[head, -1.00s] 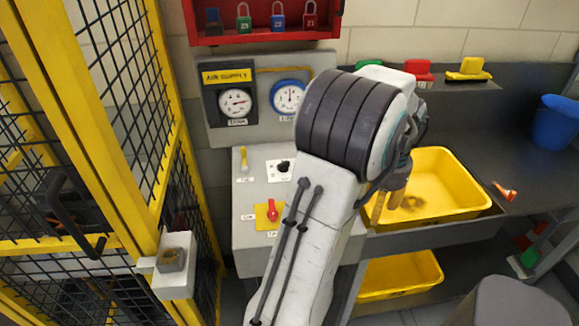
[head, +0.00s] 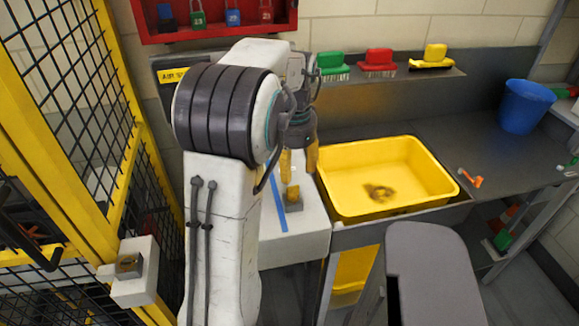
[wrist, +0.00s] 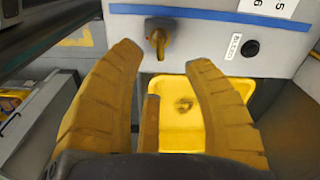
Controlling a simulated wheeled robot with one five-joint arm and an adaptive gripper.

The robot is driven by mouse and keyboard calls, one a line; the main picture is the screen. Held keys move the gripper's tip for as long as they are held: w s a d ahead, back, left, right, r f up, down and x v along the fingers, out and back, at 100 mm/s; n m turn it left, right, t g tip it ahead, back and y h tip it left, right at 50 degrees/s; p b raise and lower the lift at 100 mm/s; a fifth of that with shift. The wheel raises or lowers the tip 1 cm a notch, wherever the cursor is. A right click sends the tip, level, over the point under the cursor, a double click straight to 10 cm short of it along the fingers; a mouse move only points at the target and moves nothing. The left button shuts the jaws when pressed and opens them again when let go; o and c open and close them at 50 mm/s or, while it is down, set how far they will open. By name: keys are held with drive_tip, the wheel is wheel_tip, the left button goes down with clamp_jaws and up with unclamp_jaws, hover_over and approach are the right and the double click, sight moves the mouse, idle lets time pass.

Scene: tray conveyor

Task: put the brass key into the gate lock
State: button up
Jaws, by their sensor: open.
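The brass key (head: 292,193) stands upright in a small grey holder (head: 294,205) on the grey console, beside a blue strip. In the wrist view the brass key (wrist: 157,40) shows just beyond my fingertips, roughly between them. My gripper (head: 298,160) is open and empty, with its fingers pointing down close above the key and not seen touching it. It also fills the lower wrist view (wrist: 165,60).
A yellow bin (head: 330,199) sits right of the console, on a dark bench with a blue bucket (head: 527,106). A red padlock cabinet (head: 215,30) hangs above. The yellow mesh gate (head: 70,100) borders the left. My arm hides most of the console.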

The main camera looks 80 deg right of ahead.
sight(294, 187)
drive_tip(key=shift+a+f+m, duration=0.2)
drive_tip(key=shift+a+m, duration=0.05)
drive_tip(key=shift+m, duration=0.75)
wheel_tip(294, 187, down, 4)
drive_tip(key=p, duration=0.3)
drive_tip(key=shift+r+p, duration=0.1)
drive_tip(key=shift+p, duration=0.3)
drive_tip(key=shift+f, duration=1.55)
drive_tip(key=shift+o, duration=0.2)
drive_tip(key=shift+d, duration=0.1)
clamp_jaws()
drive_tip(key=shift+r+p, duration=1.5)
drive_tip(key=shift+r, duration=0.45)
